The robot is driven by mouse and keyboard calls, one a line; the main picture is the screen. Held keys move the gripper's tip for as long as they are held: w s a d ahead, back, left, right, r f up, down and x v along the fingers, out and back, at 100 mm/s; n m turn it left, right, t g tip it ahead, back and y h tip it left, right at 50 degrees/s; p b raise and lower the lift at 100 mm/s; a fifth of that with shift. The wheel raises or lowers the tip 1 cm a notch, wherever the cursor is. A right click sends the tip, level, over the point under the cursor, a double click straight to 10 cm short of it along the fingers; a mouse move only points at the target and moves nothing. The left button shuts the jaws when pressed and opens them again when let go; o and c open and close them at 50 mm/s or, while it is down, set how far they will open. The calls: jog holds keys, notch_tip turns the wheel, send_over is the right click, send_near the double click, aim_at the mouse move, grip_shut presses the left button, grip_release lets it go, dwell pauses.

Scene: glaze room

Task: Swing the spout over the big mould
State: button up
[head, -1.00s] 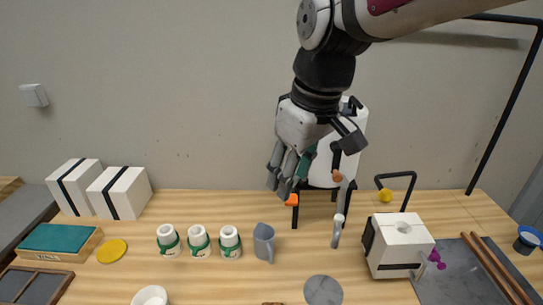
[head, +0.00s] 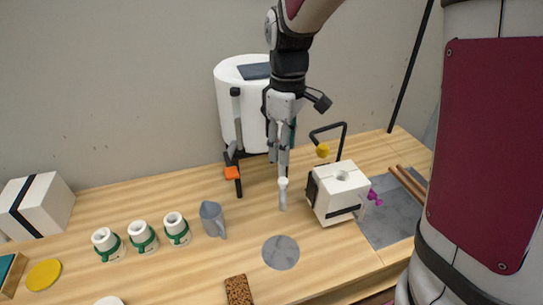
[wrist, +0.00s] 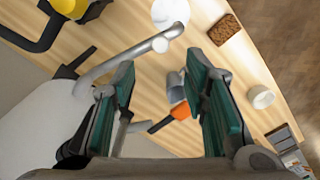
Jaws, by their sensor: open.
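The spout is a grey pipe with a white tip (head: 283,184), coming from the white tank (head: 231,105) at the back. Its tip end is to the left of the big mould (head: 341,195), a white block with a black strap and a hole on top. In the wrist view the spout (wrist: 130,53) slants across just beyond my fingertips. My gripper (wrist: 160,68) is open and empty, pointing down close to the spout in the head view (head: 279,160). I cannot tell whether a finger touches it. My gripper hides part of the pipe, and I do not make out the mould in the wrist view.
An orange-handled lever (head: 232,173) sits below the tank. A grey jug (head: 212,218) and several white green-banded pots (head: 142,236) stand to the left. A grey disc (head: 281,252) lies in front.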

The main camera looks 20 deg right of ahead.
aim_at(283, 180)
notch_tip(283, 180, down, 9)
jog(key=shift+f+p, duration=0.2)
jog(key=shift+p, duration=0.15)
grip_shut()
